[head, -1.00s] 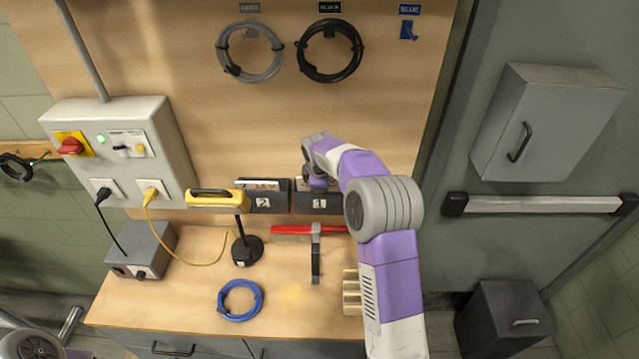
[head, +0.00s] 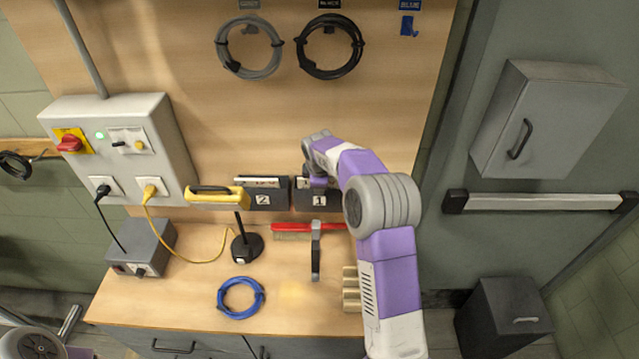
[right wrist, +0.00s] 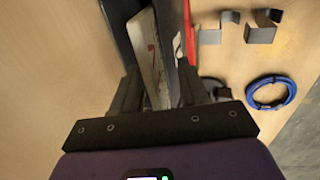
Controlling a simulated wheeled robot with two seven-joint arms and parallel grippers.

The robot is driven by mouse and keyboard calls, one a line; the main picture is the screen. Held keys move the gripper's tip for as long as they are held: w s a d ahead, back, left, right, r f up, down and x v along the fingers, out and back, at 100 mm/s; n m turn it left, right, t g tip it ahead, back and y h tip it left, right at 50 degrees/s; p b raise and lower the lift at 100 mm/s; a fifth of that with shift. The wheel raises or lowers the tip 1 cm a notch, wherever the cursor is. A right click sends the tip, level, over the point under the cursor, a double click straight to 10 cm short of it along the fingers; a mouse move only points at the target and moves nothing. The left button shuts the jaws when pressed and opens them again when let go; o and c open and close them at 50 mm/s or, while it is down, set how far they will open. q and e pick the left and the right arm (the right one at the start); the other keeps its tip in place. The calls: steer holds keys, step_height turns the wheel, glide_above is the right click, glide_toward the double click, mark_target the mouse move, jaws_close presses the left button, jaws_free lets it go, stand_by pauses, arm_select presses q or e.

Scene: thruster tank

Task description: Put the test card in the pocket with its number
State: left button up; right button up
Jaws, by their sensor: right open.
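Two dark pockets are fixed low on the wooden back board, pocket 2 (head: 266,201) on the left and pocket 1 (head: 306,203) on the right. White card edges (head: 258,182) stick up from pocket 2. My right gripper (head: 317,184) is at the top of pocket 1, its fingertips hard to see in the head view. In the right wrist view, the open right gripper (right wrist: 160,88) has a white card (right wrist: 151,62) with reddish marks between its fingers. The card stands in the dark pocket; its number is unreadable. My left gripper is out of view.
A red brush (head: 292,230), a blue cable coil (head: 241,298) and a grey power box (head: 143,250) lie on the bench. Grey and black coils (head: 329,48) hang above.

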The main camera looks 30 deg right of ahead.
steer(key=v, duration=0.7)
steer(key=shift+r+b, duration=0.3)
steer(key=shift+s, duration=0.1)
stand_by(0.3)
